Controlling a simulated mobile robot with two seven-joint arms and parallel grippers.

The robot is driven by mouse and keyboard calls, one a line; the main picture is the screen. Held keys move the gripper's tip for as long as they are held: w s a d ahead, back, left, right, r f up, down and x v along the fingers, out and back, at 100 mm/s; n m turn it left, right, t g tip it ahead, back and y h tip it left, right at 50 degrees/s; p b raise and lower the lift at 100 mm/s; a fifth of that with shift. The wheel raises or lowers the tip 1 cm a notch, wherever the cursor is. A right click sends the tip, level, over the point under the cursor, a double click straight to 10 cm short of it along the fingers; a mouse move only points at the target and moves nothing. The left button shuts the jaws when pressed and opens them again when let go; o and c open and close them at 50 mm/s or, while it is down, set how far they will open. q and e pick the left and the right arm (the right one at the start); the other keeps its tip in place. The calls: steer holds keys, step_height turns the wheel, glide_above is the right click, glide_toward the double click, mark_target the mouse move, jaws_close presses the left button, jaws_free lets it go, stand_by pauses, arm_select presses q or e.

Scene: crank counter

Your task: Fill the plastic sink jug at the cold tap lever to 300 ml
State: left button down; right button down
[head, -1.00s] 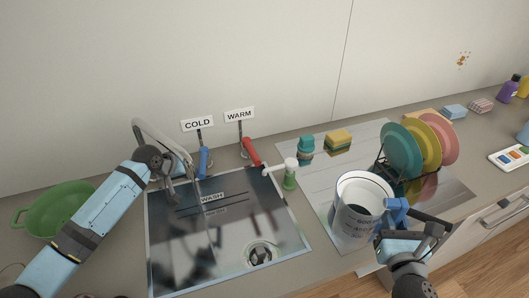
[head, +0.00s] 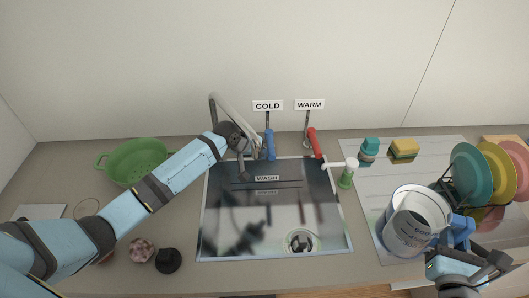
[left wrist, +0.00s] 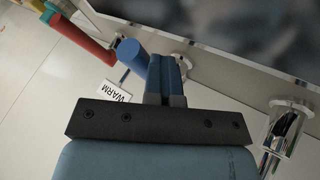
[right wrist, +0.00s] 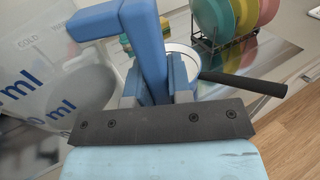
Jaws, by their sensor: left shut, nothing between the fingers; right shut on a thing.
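The clear plastic jug (head: 408,236) with printed markings is at the right, over the drainboard. My right gripper (head: 457,243) is shut on its blue handle (head: 461,226); in the right wrist view the jug (right wrist: 35,95) fills the left side. Its water level cannot be made out. The blue cold lever (head: 270,145) stands under the COLD sign (head: 268,106). My left gripper (head: 245,168) is shut and empty just left of that lever. In the left wrist view its fingers (left wrist: 167,78) are beside the blue lever (left wrist: 131,54); contact cannot be told. No water stream is visible.
The red warm lever (head: 314,142) is right of the cold one. The sink (head: 270,215) is open and clear. A green-white soap pump (head: 346,175) stands at its right edge. A white pot (head: 412,193) and a plate rack (head: 446,190) crowd the jug. A green colander (head: 135,160) is left.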

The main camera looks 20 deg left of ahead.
arm_select(q)
steer(key=shift+s+d, duration=0.1)
steer(key=shift+d, duration=0.05)
